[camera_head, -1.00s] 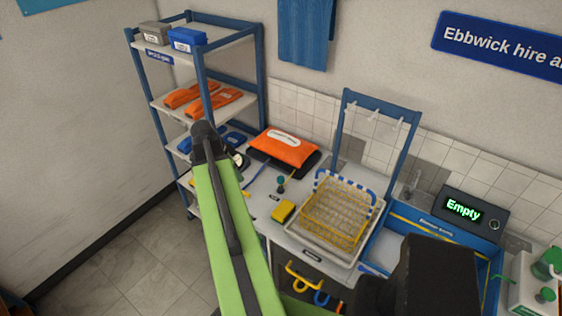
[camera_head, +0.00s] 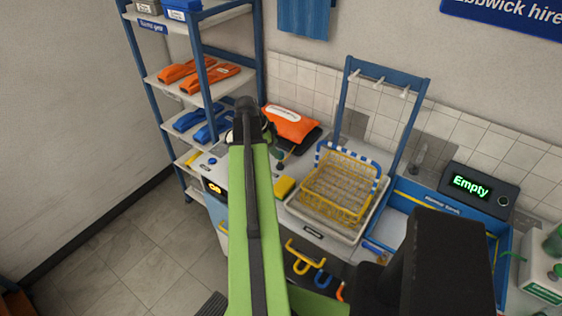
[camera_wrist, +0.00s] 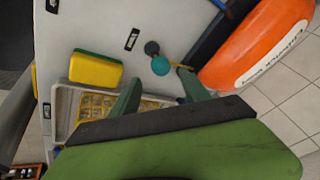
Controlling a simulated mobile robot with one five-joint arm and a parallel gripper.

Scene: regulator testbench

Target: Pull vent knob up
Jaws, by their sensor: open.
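A small knob with a teal round part (camera_wrist: 160,66) and a dark round part beside it shows in the wrist view, on the pale bench top. It also shows in the head view (camera_head: 278,156), just right of my arm. I cannot tell for sure that it is the vent knob. My gripper (camera_wrist: 159,78) is open in the wrist view, with its two green fingers apart. The teal knob shows between and beyond the fingertips, with nothing held. In the head view, my arm hides part of the bench and the fingers are not visible.
A yellow-green sponge (camera_wrist: 96,69) and an orange pouch (camera_wrist: 255,45) lie on either side of the knob. A yellow wire basket (camera_head: 340,188) stands in a tray to the right. A blue shelf rack (camera_head: 160,100) stands at the left.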

